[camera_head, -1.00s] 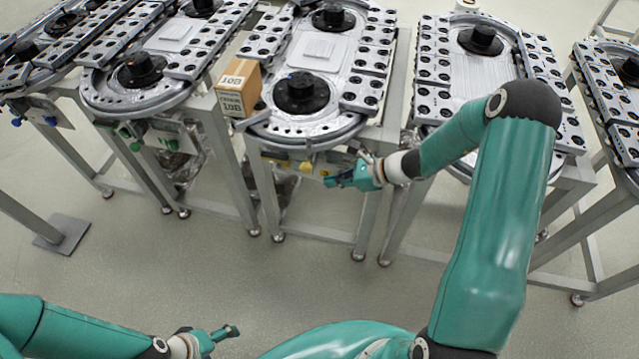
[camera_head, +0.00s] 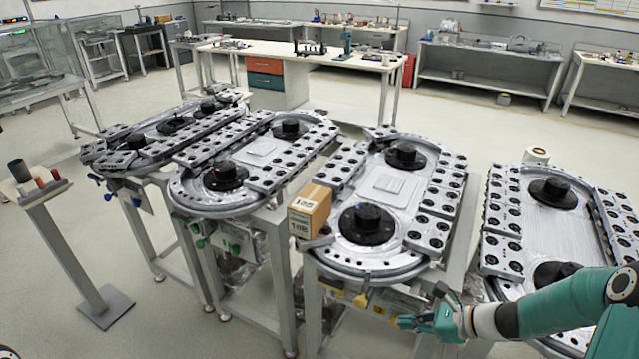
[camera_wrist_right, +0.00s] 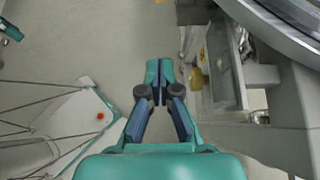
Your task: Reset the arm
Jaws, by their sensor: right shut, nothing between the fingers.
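My right gripper (camera_head: 408,321) is shut and empty. In the head view it points left, just in front of the near end of a ring track table (camera_head: 340,262), below its top and close to the yellow parts under its edge. In the right wrist view its two fingertips (camera_wrist_right: 158,70) meet above the floor. A small teal part at the top left corner of the wrist view looks like my left gripper (camera_wrist_right: 10,30); it is cut off and its fingers cannot be made out. My left gripper is outside the head view.
A cardboard box (camera_head: 309,211) sits at the left edge of that ring track. More ring tracks stand on both sides, one at right (camera_head: 520,215) behind my right arm. A small stand (camera_head: 40,190) with cylinders is at left. Open floor lies at lower left.

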